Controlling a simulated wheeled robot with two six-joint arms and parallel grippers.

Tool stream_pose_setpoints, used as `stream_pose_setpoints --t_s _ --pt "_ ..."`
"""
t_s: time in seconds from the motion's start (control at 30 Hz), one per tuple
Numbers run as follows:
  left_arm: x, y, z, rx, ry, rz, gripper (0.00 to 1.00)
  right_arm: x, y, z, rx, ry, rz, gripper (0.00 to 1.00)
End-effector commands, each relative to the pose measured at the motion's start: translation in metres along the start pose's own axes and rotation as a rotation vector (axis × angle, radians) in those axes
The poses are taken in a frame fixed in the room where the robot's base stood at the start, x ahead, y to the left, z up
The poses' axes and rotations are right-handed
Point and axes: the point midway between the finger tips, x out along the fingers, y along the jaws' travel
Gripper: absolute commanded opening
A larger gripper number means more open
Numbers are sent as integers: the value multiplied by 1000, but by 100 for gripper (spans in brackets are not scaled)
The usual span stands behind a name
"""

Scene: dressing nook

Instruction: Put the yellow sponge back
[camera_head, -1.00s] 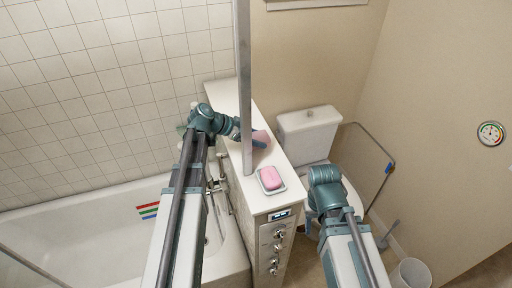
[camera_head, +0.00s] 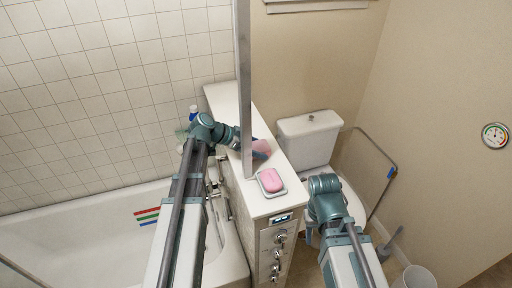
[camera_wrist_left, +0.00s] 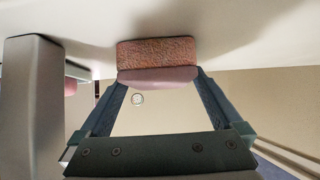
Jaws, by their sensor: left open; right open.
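No sponge that looks yellow shows. A two-layer sponge (camera_wrist_left: 157,54), reddish-brown and pink, sits on the white ledge; in the head view (camera_head: 262,147) it is partly hidden by my left gripper. My left gripper (camera_head: 256,146) is open at the sponge, and in the left wrist view its fingers (camera_wrist_left: 160,82) reach to either side of it. Whether they touch it I cannot tell. My right gripper (camera_head: 309,234) hangs low by the toilet, largely hidden by its own arm, with nothing seen in it.
A pink soap bar (camera_head: 271,180) lies in a dish on the ledge (camera_head: 265,206), near its front end. A metal post (camera_head: 245,80) rises from the ledge close to my left gripper. The bathtub (camera_head: 90,225) is left, the toilet (camera_head: 308,130) right. A blue-capped bottle (camera_head: 193,112) stands behind my left arm.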

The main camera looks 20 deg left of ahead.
Motion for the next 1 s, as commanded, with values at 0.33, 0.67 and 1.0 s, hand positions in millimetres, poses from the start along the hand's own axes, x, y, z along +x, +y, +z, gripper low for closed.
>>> stream_pose_setpoints --t_s 0.33,0.67,1.0 --pt "-41 0 -7 -3 0 -3 100 -31 3 2 5 0 -1 50" --pt "-103 0 -6 -2 0 -2 100 -67 6 4 8 -1 -2 50" --pt "-122 0 -2 0 0 0 100 -77 7 5 7 -2 -2 50"
